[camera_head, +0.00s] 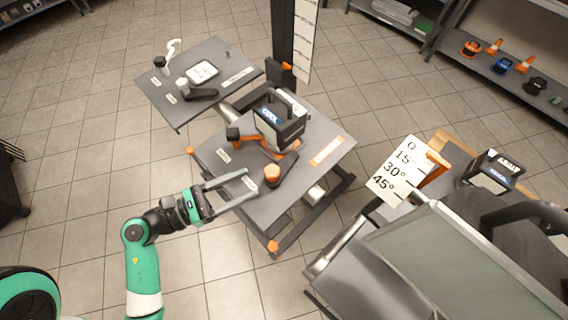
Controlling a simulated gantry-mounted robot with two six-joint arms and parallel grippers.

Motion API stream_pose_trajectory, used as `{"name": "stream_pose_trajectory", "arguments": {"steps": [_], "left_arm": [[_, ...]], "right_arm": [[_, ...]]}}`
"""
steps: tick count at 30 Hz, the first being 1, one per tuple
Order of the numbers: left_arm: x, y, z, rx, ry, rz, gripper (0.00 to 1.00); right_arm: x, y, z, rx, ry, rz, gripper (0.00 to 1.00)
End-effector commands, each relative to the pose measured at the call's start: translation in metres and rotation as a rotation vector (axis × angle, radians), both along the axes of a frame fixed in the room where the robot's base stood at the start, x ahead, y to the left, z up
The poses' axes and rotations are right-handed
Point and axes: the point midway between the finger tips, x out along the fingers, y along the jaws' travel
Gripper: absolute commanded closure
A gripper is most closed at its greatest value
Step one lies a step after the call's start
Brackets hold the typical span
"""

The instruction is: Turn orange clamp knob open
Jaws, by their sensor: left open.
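An orange round knob (272,172) tops a dark lever arm on the grey middle table. The lever arm (284,170) slants up to the right from it. My left gripper (250,186) reaches in from the left over the table's front left edge. Its two grey fingers are spread and point at the knob, with nothing between them. The fingertips look a little short of the knob; their exact height and gap are hard to tell. My right gripper is not in view.
A black and white device (279,120) with a handle stands on an orange base behind the knob. A smaller table (217,107) stands behind left. A sign with angle numbers (396,168) and a grey cart (460,270) are at right. Floor is clear at left.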

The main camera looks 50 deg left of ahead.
Motion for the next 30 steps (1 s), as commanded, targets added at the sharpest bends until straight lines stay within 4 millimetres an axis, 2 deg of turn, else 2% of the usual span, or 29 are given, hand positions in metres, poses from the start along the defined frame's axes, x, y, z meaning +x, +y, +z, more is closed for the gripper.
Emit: {"name": "stream_pose_trajectory", "arguments": {"steps": [5, 15, 18, 28, 29, 30], "left_arm": [[0.023, -0.01, 0.0, 0.002, -0.004, -0.012, 0.41], [0.088, -0.027, 0.0, 0.002, -0.004, -0.007, 0.41], [0.099, -0.03, 0.001, 0.001, -0.003, -0.005, 0.41], [0.105, -0.031, 0.001, 0.0, -0.003, -0.001, 0.41], [0.105, -0.031, 0.001, 0.0, -0.003, -0.001, 0.43], [0.105, -0.031, 0.001, 0.0, -0.003, -0.001, 0.5]], "right_arm": [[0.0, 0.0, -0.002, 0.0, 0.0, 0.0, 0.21], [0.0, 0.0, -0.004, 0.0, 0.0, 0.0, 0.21], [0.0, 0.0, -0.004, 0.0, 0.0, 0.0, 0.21], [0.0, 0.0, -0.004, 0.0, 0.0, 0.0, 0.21], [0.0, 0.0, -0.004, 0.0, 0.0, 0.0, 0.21], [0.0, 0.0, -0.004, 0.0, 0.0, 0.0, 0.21]]}}
